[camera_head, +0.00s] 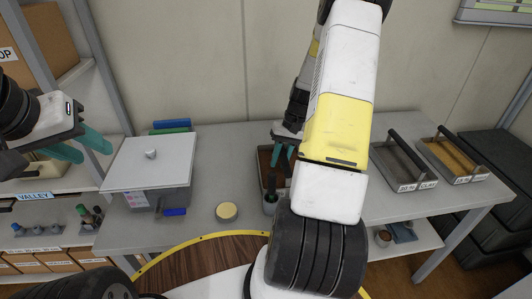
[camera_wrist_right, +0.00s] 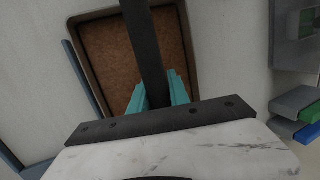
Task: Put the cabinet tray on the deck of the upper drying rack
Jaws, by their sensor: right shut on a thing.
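A dark-rimmed tray (camera_head: 264,158) with brown contents is at the middle of the grey table, partly hidden by my right arm. In the right wrist view, the tray (camera_wrist_right: 187,8) has a dark bar handle (camera_wrist_right: 148,45) across it. My right gripper (camera_head: 283,153) is shut on that handle; its teal fingers also show in the right wrist view (camera_wrist_right: 158,92). I cannot tell whether the tray touches the table. My left gripper (camera_head: 82,147) is open and empty at the left, in front of the shelving. I cannot identify the upper drying rack for certain.
A grey lidded box (camera_head: 150,165) stands on the table's left part. A round yellowish-topped object (camera_head: 227,211) is near the front. Two handled trays, one dark (camera_head: 398,168) and one tan (camera_head: 450,158), stand at the right. Shelving with a "VALLEY" label (camera_head: 33,196) is at the left.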

